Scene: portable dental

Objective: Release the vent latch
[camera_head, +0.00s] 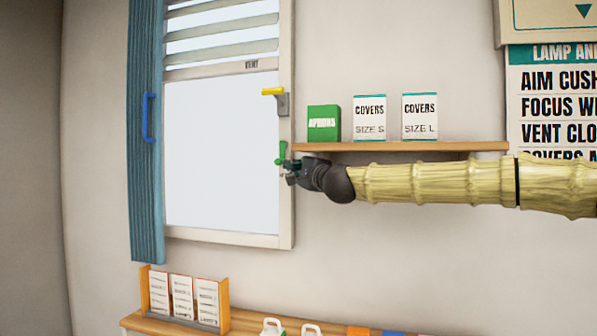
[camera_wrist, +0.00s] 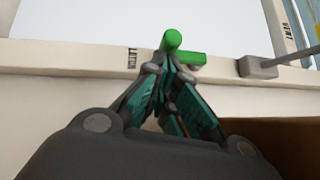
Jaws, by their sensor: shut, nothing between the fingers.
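A green latch handle (camera_head: 282,153) sits on the right side of the window frame; in the wrist view its round green end (camera_wrist: 172,40) and a short green bar (camera_wrist: 192,58) show, with the word LATCH printed beside them. A yellow-ended lever on a grey bracket (camera_head: 281,103) sits higher on the same frame, and its grey base (camera_wrist: 258,67) shows in the wrist view near the word VENT. My gripper (camera_wrist: 166,72) is shut and empty, with its tips right at the green handle. I cannot tell whether they touch it.
A wooden shelf (camera_head: 400,147) with a green box (camera_head: 323,123) and two white cover boxes runs just above my arm. A blue curtain (camera_head: 145,190) hangs at the window's left. Slatted vent louvres (camera_head: 222,38) are at the top. A card rack (camera_head: 225,300) stands below.

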